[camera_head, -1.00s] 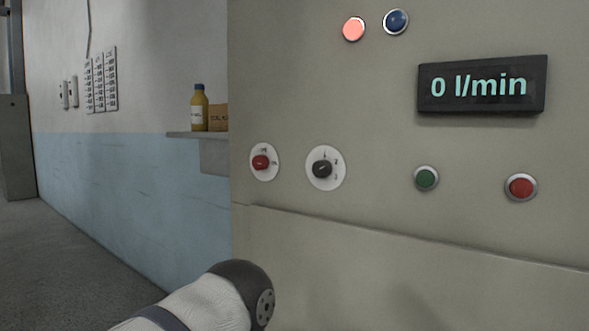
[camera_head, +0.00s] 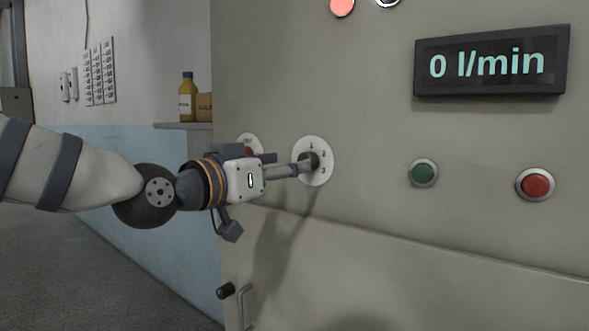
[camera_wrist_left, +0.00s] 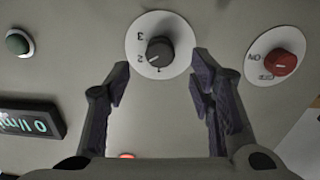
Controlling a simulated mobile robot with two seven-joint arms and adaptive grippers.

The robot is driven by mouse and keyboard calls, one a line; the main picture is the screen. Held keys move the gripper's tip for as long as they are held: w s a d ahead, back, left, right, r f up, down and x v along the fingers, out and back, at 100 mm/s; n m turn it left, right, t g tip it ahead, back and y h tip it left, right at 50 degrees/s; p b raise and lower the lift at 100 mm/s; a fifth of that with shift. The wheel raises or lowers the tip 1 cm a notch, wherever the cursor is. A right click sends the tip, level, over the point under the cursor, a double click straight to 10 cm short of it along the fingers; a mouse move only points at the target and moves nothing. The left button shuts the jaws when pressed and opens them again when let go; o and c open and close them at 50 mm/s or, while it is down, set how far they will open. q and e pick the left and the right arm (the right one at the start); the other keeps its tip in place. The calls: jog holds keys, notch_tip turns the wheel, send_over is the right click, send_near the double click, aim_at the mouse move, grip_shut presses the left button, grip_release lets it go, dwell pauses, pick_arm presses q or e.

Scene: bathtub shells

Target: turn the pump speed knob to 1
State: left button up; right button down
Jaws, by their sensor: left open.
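The pump speed knob is a dark knob on a white round dial marked 1, 2 and 3. In the head view the knob (camera_head: 311,160) is partly covered by my left gripper (camera_head: 297,167), which reaches in from the left. In the left wrist view, which is turned upside down, the knob (camera_wrist_left: 161,51) shows whole, with a pale mark that seems to point toward 2 or between 1 and 2. There my left gripper (camera_wrist_left: 161,80) is open, its two fingers spread either side of the line to the knob, with nothing between them. I see no clear contact.
A red knob on a second white dial (camera_wrist_left: 277,62) is beside the speed knob. A green button (camera_head: 423,173), a red button (camera_head: 535,184) and a display reading 0 l/min (camera_head: 490,63) are on the panel. A shelf (camera_head: 183,126) with a bottle (camera_head: 187,97) is at the left.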

pick_arm(q)
jog(key=x, duration=0.5)
jog(key=shift+w+d, duration=0.2)
pick_arm(e)
jog(key=shift+s+f, duration=0.4)
jog(key=shift+f, duration=0.05)
pick_arm(q)
jog(key=c, duration=1.2)
jog(key=shift+o, duration=0.2)
